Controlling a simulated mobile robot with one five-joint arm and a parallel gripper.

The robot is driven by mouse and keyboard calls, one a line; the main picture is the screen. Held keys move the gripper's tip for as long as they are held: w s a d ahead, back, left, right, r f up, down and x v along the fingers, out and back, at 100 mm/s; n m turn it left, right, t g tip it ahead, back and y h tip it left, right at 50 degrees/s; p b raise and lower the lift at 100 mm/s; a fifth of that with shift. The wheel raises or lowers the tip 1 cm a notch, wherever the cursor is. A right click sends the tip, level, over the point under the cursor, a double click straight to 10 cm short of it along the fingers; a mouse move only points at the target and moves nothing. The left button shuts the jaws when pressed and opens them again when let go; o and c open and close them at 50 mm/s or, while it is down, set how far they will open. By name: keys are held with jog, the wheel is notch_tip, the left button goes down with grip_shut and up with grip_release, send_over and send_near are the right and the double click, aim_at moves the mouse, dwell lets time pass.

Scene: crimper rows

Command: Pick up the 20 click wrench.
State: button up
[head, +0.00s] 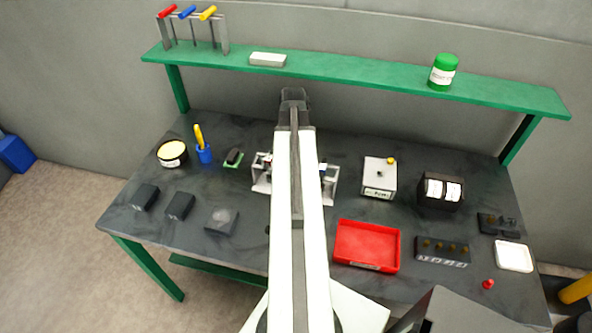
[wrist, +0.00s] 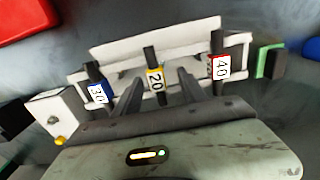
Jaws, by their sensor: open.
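The 20 click wrench (wrist: 155,80) has a dark body with a yellow band and a white "20" label. It stands in the middle of a light grey rack (wrist: 160,35) in the wrist view. My gripper (wrist: 160,77) is open, with one finger on each side of this wrench; I cannot tell whether they touch it. The blue-banded 30 wrench (wrist: 98,90) and the red-banded 40 wrench (wrist: 220,68) stand on either side. In the head view my arm hides the middle of the rack (head: 261,183), the 20 wrench and the gripper.
A red tray (head: 367,246) and a white box with a yellow knob (head: 380,176) lie right of the rack. A green board with a dark part (head: 233,158) and a blue cup (head: 204,154) lie left. A green shelf (head: 340,70) spans above the table's back.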

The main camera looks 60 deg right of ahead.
jog(key=shift+f, duration=0.2)
notch_tip(320, 180, down, 5)
jog(key=b, duration=0.5)
jog(key=shift+d+f, duration=0.15)
jog(key=shift+c, duration=0.3)
grip_shut()
